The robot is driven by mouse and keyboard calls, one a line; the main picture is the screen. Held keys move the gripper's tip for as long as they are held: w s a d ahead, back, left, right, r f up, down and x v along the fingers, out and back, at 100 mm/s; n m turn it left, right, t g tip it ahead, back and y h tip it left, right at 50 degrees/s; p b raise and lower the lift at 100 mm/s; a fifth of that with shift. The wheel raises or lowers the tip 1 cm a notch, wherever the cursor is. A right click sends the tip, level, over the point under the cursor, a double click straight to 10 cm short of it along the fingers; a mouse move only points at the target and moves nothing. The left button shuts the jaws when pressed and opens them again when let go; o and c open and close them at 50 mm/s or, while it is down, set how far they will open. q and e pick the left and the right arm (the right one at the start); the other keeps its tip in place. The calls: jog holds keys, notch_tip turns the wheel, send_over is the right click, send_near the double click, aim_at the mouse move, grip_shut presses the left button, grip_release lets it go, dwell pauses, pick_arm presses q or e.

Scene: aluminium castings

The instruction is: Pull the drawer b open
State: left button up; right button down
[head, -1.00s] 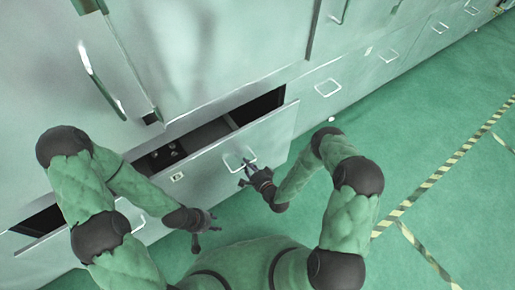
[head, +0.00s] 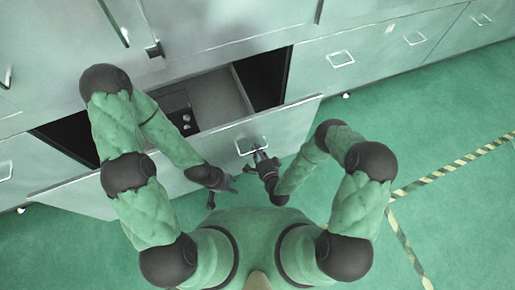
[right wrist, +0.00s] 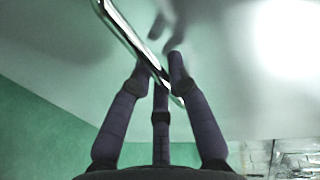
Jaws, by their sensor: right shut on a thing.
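The open drawer (head: 292,119) stands out from the cabinet row, with a compartment and some small dark items inside. I cannot read which letter it bears. Its metal loop handle (head: 243,149) is on the front panel. My right gripper (head: 259,152) is at this handle, shut on it. In the right wrist view the fingers (right wrist: 160,75) close around the shiny handle bar (right wrist: 125,30). My left gripper (head: 228,187) is in front of the drawer panel, apart from it and empty; its finger opening is too small to judge.
Closed drawers with loop handles (head: 341,59) continue to the right along the cabinet (head: 310,75). Cabinet doors (head: 215,25) rise above the open drawer. The green floor (head: 455,215) at right is clear, with yellow-black striped tape (head: 440,172).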

dwell(0.3)
jog(key=c, duration=1.2)
grip_release()
jog(key=shift+o, duration=0.2)
jog(key=v, duration=0.7)
jog(key=shift+s, duration=0.25)
